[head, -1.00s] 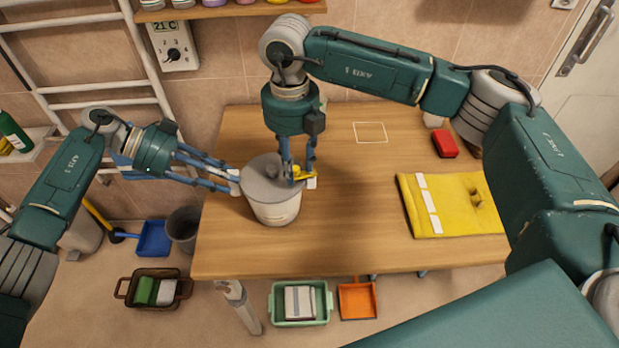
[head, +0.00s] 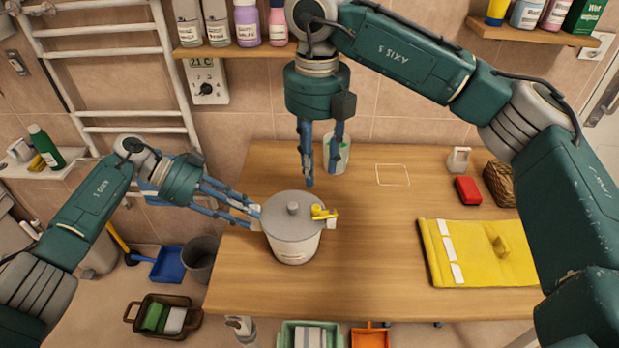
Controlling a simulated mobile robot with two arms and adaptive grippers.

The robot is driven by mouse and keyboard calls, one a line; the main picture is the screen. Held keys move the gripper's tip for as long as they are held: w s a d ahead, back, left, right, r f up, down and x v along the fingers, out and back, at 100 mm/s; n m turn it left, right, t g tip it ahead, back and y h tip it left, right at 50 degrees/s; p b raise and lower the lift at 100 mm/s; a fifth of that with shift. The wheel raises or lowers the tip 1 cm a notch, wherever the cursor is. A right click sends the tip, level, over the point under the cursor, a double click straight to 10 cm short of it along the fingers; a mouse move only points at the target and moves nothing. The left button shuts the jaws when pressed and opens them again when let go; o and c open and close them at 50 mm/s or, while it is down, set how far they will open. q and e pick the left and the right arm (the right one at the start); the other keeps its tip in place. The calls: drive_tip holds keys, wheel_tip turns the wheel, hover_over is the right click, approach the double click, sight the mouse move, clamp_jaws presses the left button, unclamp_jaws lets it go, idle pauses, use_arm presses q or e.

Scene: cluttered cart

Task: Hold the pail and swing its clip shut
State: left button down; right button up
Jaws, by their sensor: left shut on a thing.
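The pail (head: 292,243) is light grey with a grey lid and round knob, upright near the table's left edge. Its yellow clip (head: 323,213) lies at the lid's right rim, roughly flat, above a small white block on the pail's side. I cannot tell whether it is fully latched. My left gripper (head: 256,217) is shut on the pail's left side; the exact contact is small in view. My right gripper (head: 321,178) is open and empty, pointing down, behind and above the lid, apart from the clip.
A pale cup (head: 342,150) stands just behind my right gripper. A yellow mat (head: 478,255), a red block (head: 468,190), a small white bottle (head: 459,160) and a basket (head: 500,183) are at the right. The middle of the table (head: 378,232) is clear.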

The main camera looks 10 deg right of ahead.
use_arm(q)
drive_tip(key=shift+s+a+f, duration=0.1)
drive_tip(key=shift+a+f, duration=0.05)
drive_tip(key=shift+f, duration=0.25)
drive_tip(key=c, duration=1.2)
unclamp_jaws()
drive_tip(key=shift+w+r, duration=0.1)
drive_tip(key=shift+w, duration=0.1)
drive_tip(key=v, duration=1.1)
drive_tip(key=shift+w+a+r, duration=0.15)
drive_tip(key=shift+a+r, duration=0.05)
drive_tip(key=shift+r, duration=0.1)
